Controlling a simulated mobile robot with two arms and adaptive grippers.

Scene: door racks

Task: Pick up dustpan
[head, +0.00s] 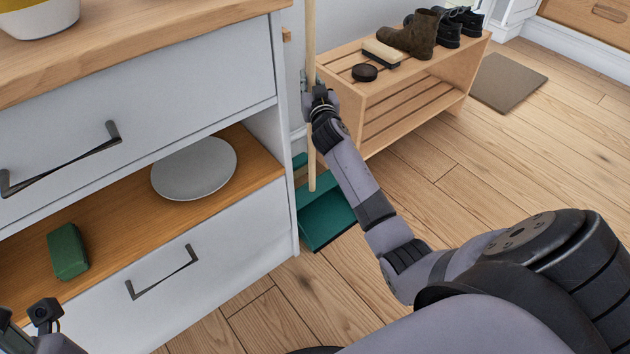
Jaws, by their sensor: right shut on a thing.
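The teal dustpan (325,220) is low beside the cabinet's right side, in front of the shoe bench. A long pale wooden handle (311,160) runs upright, and its lower end meets the dustpan in this view. My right gripper (319,97) is shut on this handle well above the pan. Its fingers are small and partly hidden by my wrist. Whether the pan touches the floor is hard to tell. My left gripper (40,312) shows only in part at the bottom left corner, in front of the cabinet, and its jaws are unclear.
The white cabinet (225,225) fills the left, with a grey plate (195,168) and a green block (67,252) on its open shelf. The wooden bench (400,120) holds shoes (410,35), a brush (381,53) and a black tin (364,72). Floor at right is clear before the mat (508,82).

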